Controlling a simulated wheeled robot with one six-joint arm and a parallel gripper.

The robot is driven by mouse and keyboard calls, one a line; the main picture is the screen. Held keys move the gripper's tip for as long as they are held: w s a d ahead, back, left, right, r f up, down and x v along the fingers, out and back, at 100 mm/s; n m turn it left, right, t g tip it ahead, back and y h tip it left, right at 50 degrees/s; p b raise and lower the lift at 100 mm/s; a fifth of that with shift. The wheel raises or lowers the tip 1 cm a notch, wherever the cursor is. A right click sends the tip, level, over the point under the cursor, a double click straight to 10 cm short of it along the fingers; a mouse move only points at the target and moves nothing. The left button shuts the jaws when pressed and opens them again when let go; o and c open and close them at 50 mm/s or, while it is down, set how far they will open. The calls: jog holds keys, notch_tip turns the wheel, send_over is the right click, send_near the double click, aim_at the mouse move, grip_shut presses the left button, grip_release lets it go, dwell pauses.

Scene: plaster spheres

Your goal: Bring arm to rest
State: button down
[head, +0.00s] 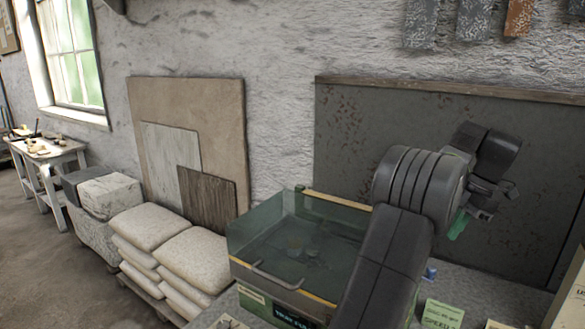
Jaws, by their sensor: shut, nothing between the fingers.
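My arm rises from the bottom of the head view, in front of the right side of a glass-walled box. Its wrist is bent over to the right, and my gripper (482,211) hangs at the end, in front of the dark board. The gripper is small in this view; it is shut with nothing in it. A green piece (458,224) shows just below and left of the gripper; I cannot tell what it belongs to. No plaster spheres can be made out.
The glass-walled box (262,252) with a front handle stands on a grey worktop (495,293). A green card (442,314) stands at the front. A dark board (345,140) leans behind. Stacked sacks (190,262), panels (215,108) and a side table (50,154) are left. Open floor lies front left.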

send_over(434, 274)
notch_tip(434, 274, down, 7)
jog(key=shift+f, duration=0.15)
jog(key=a+f+m+b, duration=0.1)
jog(key=a, duration=0.1)
jog(key=a+f+b, duration=0.1)
jog(key=a, duration=0.1)
jog(key=a+f+m+t+b, duration=0.1)
jog(key=a+f+b, duration=0.1)
jog(key=shift+s+a+f+m, duration=0.1)
jog(key=shift+s+a+m, duration=0.2)
jog(key=shift+s+a, duration=0.1)
jog(key=shift+w+a+m+t, duration=0.2)
jog(key=shift+a+m+t, duration=0.35)
jog(key=shift+m, duration=0.65)
jog(key=shift+a, duration=0.1)
jog(key=shift+g, duration=0.25)
